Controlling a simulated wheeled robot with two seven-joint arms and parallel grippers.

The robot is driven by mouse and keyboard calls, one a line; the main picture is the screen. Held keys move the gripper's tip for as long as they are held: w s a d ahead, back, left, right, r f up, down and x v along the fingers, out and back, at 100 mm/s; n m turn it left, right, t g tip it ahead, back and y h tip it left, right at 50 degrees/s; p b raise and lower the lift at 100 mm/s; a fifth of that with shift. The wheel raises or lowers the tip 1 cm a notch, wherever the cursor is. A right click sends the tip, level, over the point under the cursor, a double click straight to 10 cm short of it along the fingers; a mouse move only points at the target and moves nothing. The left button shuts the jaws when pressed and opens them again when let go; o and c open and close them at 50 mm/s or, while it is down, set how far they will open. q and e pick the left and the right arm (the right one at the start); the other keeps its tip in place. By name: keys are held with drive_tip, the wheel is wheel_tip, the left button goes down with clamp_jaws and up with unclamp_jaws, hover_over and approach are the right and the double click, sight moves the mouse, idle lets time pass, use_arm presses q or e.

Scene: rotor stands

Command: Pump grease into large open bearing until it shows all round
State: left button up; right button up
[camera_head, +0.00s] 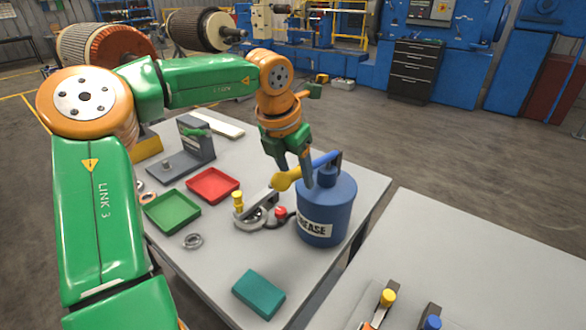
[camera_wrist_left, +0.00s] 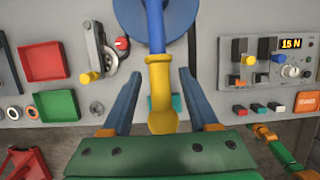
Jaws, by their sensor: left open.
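A blue grease can (camera_head: 326,212) with a GREASE label stands on the grey table; its top shows in the wrist view (camera_wrist_left: 128,14). Its blue pump lever (camera_head: 318,165) ends in a yellow grip (camera_head: 283,181). My left gripper (camera_head: 298,168) is open above the lever. In the wrist view the blue fingers (camera_wrist_left: 159,75) stand on either side of the yellow grip (camera_wrist_left: 159,80), with gaps on both sides. A ring-shaped part (camera_head: 252,219), perhaps the bearing, sits in a fixture with yellow and red knobs left of the can. Its grease cannot be made out.
A red tray (camera_head: 212,185), a green tray (camera_head: 172,211), a small loose ring (camera_head: 193,241) and a teal block (camera_head: 259,293) lie on the table. A grey bracket stand (camera_head: 190,152) is at the back. A second table (camera_head: 455,250) stands right across a gap.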

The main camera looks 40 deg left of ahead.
use_arm(q)
drive_tip(key=shift+s+r, duration=0.1)
drive_tip(key=shift+s, duration=0.1)
drive_tip(key=shift+w, duration=0.1)
clamp_jaws()
drive_tip(key=shift+f+b, duration=1.1)
drive_tip(key=shift+f, duration=0.15)
wheel_tip(320, 180, up, 2)
drive_tip(key=shift+w+r+p, duration=0.1)
drive_tip(key=shift+r+p, duration=0.15)
drive_tip(key=shift+p, duration=0.95)
drive_tip(key=shift+f, duration=0.1)
drive_tip(key=shift+o, duration=0.4)
unclamp_jaws()
